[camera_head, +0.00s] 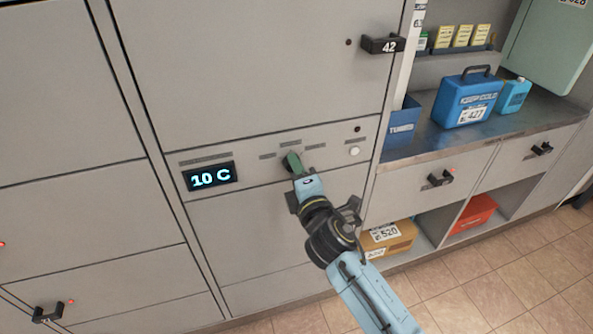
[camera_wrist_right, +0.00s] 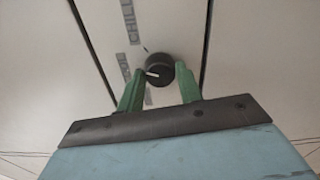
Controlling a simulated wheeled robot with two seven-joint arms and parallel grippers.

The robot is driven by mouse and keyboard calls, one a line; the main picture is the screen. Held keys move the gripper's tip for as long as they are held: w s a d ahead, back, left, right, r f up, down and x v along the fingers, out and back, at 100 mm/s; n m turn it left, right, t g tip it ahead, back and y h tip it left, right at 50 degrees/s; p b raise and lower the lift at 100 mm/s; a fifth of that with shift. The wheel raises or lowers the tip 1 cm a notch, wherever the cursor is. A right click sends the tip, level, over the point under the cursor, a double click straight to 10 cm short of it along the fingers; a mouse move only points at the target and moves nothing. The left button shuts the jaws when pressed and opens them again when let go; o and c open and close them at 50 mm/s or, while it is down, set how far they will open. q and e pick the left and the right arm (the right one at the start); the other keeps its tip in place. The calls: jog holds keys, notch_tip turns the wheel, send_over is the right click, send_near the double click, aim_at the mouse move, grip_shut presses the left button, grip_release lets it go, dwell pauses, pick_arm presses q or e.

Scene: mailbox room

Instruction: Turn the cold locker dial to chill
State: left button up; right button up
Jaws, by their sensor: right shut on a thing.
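The cold locker dial (camera_wrist_right: 158,66) is a round black knob with a white pointer line on the grey control strip. The pointer faces left in the right wrist view, towards the middle label. The "CHILL" label (camera_wrist_right: 128,18) is above left of it there. My right gripper (camera_wrist_right: 161,74) has its green fingers on either side of the dial, shut on it. In the head view my right gripper (camera_head: 292,161) reaches up to the strip and hides the dial. The display (camera_head: 210,176) reads "10 C". My left gripper is not in view.
A pale round button (camera_head: 355,151) sits right of the dial on the strip. The locker door handle marked 42 (camera_head: 383,45) juts out above. A counter (camera_head: 440,143) on the right holds a blue cold box (camera_head: 466,98); a cardboard box (camera_head: 388,238) is below.

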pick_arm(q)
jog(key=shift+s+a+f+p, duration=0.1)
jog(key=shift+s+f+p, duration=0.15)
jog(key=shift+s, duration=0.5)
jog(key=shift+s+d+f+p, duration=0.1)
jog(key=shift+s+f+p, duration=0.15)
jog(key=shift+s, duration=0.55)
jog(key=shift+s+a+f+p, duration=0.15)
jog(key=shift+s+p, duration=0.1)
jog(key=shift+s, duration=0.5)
pick_arm(e)
jog(key=shift+m, duration=3.8)
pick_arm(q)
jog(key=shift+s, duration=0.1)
pick_arm(e)
jog(key=o, duration=1)
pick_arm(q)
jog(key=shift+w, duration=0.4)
